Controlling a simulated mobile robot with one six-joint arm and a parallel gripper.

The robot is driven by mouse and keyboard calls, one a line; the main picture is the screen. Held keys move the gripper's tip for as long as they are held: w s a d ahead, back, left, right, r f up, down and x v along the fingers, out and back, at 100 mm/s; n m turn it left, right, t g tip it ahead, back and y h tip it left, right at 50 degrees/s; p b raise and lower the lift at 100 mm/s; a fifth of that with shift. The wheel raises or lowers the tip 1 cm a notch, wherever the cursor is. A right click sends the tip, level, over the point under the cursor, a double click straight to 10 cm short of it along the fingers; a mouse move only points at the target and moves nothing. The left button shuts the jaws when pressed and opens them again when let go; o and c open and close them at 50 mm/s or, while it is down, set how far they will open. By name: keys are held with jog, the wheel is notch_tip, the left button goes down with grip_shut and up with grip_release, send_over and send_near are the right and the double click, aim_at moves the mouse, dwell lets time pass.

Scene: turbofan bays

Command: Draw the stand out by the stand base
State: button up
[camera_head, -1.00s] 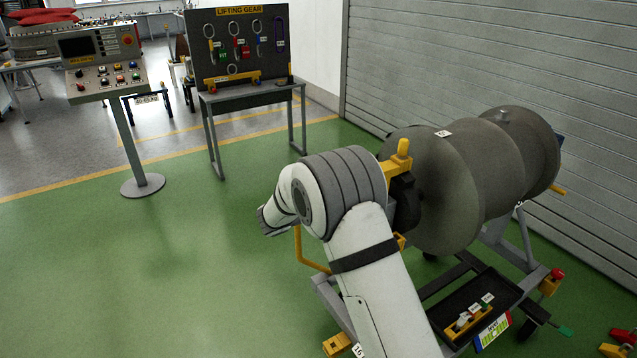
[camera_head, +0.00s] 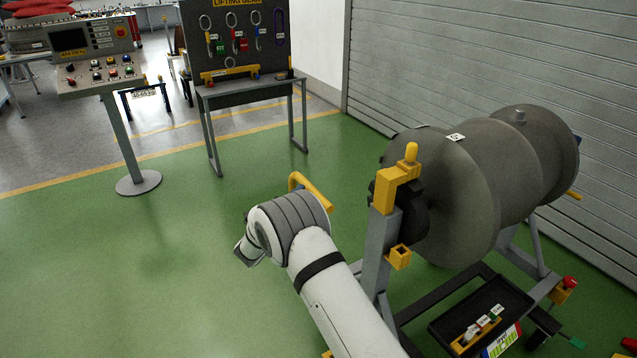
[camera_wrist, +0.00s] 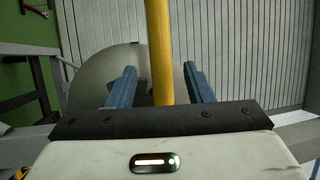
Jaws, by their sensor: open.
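The stand is a grey wheeled frame; its upright post (camera_head: 376,255) with yellow fittings is at the near end and it bears a large grey engine body (camera_head: 455,200). A yellow bar handle (camera_head: 312,190) sticks out beside the post, partly behind my arm. In the wrist view the yellow bar (camera_wrist: 159,50) runs between the two blue fingers of my gripper (camera_wrist: 160,85), which are open on either side of it and apart from it. In the head view my gripper is hidden behind my wrist. The stand's lower base is partly hidden by my arm.
A black tray (camera_head: 450,322) with small labelled items sits low on the stand. A control pedestal (camera_head: 125,145) and a lifting gear board (camera_head: 240,45) on a table stand at the back left. A shutter wall (camera_head: 470,70) is behind the engine. The green floor at left is clear.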

jog(key=p+x, duration=0.1)
jog(key=x, duration=0.6)
jog(key=shift+d, duration=0.25)
jog(key=shift+s+r, duration=0.1)
jog(key=shift+s, duration=0.05)
grip_shut()
